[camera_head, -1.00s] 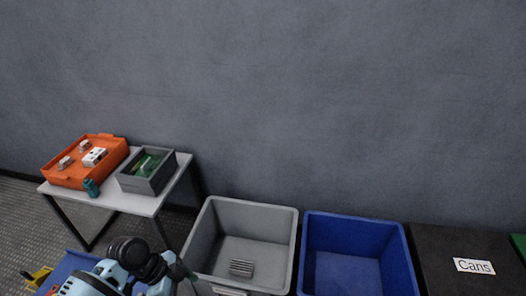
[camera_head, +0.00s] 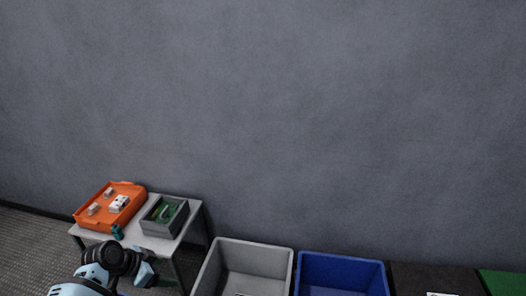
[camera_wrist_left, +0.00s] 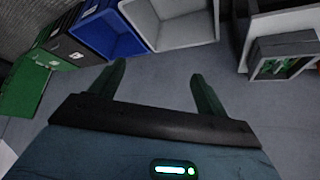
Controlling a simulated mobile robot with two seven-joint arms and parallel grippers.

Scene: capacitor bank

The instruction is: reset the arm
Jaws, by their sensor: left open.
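My left arm comes in at the lower left of the head view, and its left gripper (camera_head: 158,281) shows there only in part, in front of the small table. In the left wrist view the two dark green fingers of the left gripper (camera_wrist_left: 160,88) stand wide apart with only grey floor between them. The gripper is open and empty. My right gripper is in neither view.
A white table (camera_head: 190,222) holds an orange tray (camera_head: 131,217) with small parts, a grey box (camera_head: 150,228) with green boards and a teal can (camera_head: 117,232). A grey bin (camera_head: 252,258), a blue bin (camera_head: 342,272), a black bin (camera_head: 434,277) and a green bin (camera_head: 505,282) line the wall.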

